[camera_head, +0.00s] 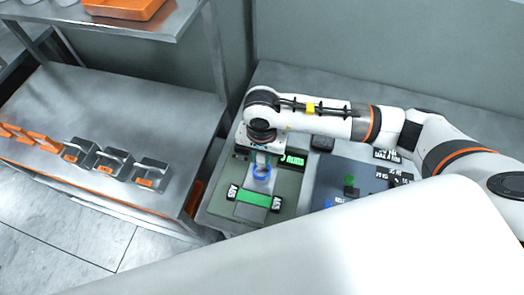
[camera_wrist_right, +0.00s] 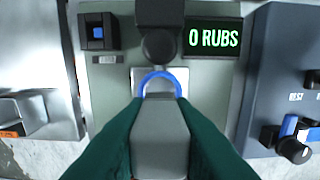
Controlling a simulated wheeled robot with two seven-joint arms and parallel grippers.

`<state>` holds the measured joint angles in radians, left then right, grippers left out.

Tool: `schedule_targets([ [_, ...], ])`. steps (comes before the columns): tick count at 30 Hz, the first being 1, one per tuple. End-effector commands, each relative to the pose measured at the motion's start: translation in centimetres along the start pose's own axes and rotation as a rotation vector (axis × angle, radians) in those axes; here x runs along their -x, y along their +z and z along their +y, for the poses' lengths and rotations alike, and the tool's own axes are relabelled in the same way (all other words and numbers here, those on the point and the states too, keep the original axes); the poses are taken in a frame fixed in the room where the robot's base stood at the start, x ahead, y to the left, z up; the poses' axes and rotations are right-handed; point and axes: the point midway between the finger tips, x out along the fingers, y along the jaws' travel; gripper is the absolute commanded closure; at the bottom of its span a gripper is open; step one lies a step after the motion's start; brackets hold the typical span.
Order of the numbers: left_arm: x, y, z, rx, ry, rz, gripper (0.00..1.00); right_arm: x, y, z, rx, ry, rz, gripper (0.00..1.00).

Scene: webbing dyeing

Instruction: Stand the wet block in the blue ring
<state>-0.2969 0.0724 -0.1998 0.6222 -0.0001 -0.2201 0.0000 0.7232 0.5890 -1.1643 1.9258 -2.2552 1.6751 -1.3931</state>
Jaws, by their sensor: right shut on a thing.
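The blue ring (camera_head: 261,172) shows on the station under my right arm, and its upper arc (camera_wrist_right: 158,76) shows in the wrist view. My right gripper (camera_wrist_right: 160,140), with dark green fingers on both sides, is shut on a grey block (camera_wrist_right: 160,145). The block overlaps the lower part of the ring in the wrist view and hides it. I cannot tell whether the block touches the ring or is above it. In the head view the right gripper (camera_head: 263,157) points down at the ring. My left gripper is not in view.
A display (camera_wrist_right: 212,38) reads "0 RUBS" beside the ring. A green strip (camera_head: 254,198) lies in front of it. A dark panel with knobs (camera_head: 335,187) stands to the right. Grey trays (camera_head: 115,160) and orange items (camera_head: 45,140) sit on the metal bench at left.

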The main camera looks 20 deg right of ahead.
Motion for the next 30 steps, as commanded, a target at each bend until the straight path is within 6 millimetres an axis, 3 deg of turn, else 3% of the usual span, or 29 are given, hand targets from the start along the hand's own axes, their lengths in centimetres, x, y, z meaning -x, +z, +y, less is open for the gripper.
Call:
schedule_targets([
  [12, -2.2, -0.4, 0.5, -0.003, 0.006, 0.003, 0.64, -3.7, 0.0, 0.0, 0.001, 0.001, -0.001, 1.00],
  [30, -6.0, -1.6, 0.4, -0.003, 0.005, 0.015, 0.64, -7.4, -0.2, -0.3, 0.000, -0.010, 0.004, 1.00],
])
